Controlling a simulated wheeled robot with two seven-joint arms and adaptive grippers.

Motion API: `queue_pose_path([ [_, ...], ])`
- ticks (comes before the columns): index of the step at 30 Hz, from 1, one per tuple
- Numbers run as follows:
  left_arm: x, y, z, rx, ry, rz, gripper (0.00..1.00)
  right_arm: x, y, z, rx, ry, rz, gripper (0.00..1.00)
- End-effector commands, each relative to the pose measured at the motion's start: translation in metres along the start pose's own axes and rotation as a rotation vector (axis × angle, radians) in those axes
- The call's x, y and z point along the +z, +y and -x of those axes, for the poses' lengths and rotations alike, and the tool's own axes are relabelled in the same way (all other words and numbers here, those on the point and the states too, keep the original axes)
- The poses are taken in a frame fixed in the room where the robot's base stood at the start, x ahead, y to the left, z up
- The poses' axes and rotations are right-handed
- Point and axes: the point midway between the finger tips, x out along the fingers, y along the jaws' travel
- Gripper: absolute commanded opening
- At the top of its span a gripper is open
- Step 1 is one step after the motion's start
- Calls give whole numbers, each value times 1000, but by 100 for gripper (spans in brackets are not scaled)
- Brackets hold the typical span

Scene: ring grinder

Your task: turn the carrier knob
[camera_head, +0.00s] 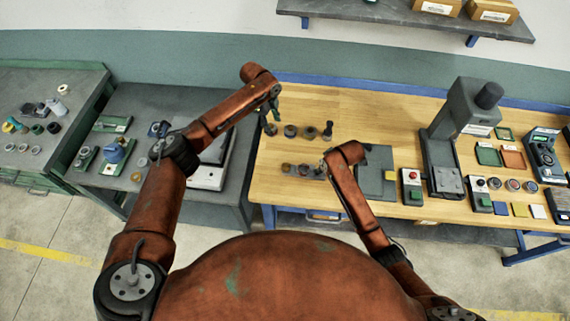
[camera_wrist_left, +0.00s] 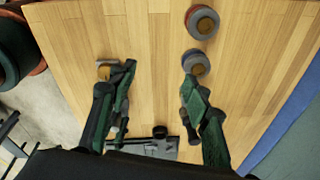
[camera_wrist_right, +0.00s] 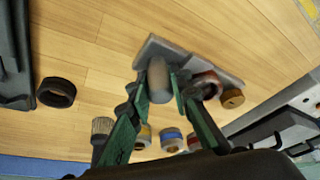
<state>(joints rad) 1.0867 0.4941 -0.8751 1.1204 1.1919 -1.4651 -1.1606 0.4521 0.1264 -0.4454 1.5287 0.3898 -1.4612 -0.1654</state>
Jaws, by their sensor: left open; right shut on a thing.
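In the right wrist view my right gripper (camera_wrist_right: 160,88) is shut on a smooth grey rounded knob (camera_wrist_right: 158,72). The knob stands on a grey carrier plate (camera_wrist_right: 226,81), with a reddish-grey ring (camera_wrist_right: 205,84) close beside the fingers. In the head view the right arm's wrist hides much of this gripper. My left gripper (camera_head: 272,108) is open and empty above the table's back left part. In the left wrist view its fingers (camera_wrist_left: 157,88) are spread over bare wood, and a grey plate with a small dark knob (camera_wrist_left: 160,131) shows beyond them.
Several ringed pieces (camera_head: 290,131) stand at the back of the wooden table. A grey press (camera_head: 440,150), a red-and-green button box (camera_head: 412,187) and a flat grey-green plate (camera_head: 376,175) lie to the right. A black ring (camera_wrist_right: 57,92) lies on the wood.

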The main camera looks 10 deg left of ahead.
Motion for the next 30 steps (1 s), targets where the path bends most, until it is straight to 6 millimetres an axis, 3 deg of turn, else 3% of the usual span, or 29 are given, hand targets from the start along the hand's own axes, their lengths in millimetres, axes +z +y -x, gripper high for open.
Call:
queue_pose_path([
  [5,-3,20,0,-84,15,237,45,0,0,0,0,0,0,0],
  [18,-47,105,-7,-115,161,705,45,0,0,0,-1,0,0,0],
  [25,-56,119,-14,-101,185,769,45,0,0,0,-1,0,1,0],
  [30,-60,116,-39,-99,185,771,45,0,-1,0,-1,0,1,0],
])
